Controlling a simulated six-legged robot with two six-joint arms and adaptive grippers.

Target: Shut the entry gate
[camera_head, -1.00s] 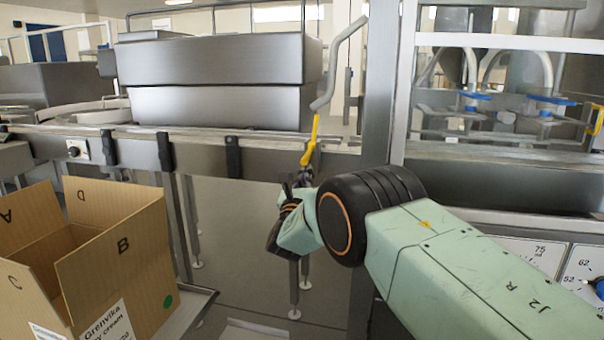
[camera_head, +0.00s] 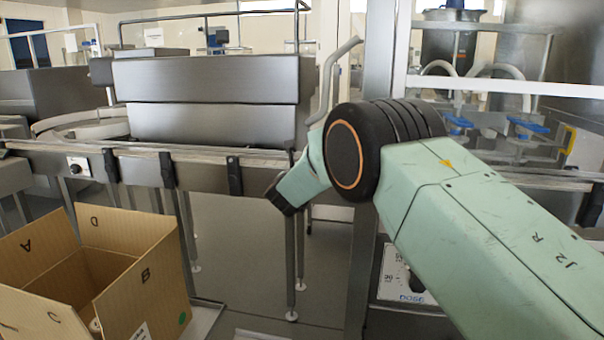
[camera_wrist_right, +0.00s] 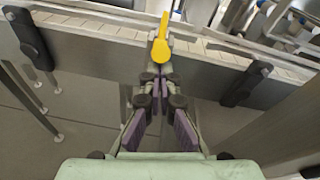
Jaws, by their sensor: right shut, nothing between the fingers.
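A bent grey bar (camera_head: 333,82) rises beside the steel post in the head view, its lower end hidden behind my right arm. In the right wrist view a yellow handle (camera_wrist_right: 161,45) stands over the conveyor rail, just ahead of my right gripper (camera_wrist_right: 158,82). The gripper's fingers come together close to the handle's lower end, with nothing between them; whether they touch it I cannot tell. In the head view the right fingers are hidden behind my wrist. No panel that I can clearly tell as the gate shows. My left gripper is out of view.
A conveyor rail (camera_head: 140,163) with black brackets runs across, under a steel housing (camera_head: 215,95). An open cardboard box (camera_head: 150,275) stands at lower left. A steel post (camera_head: 376,60) and filling equipment with blue handles (camera_head: 525,125) stand at right.

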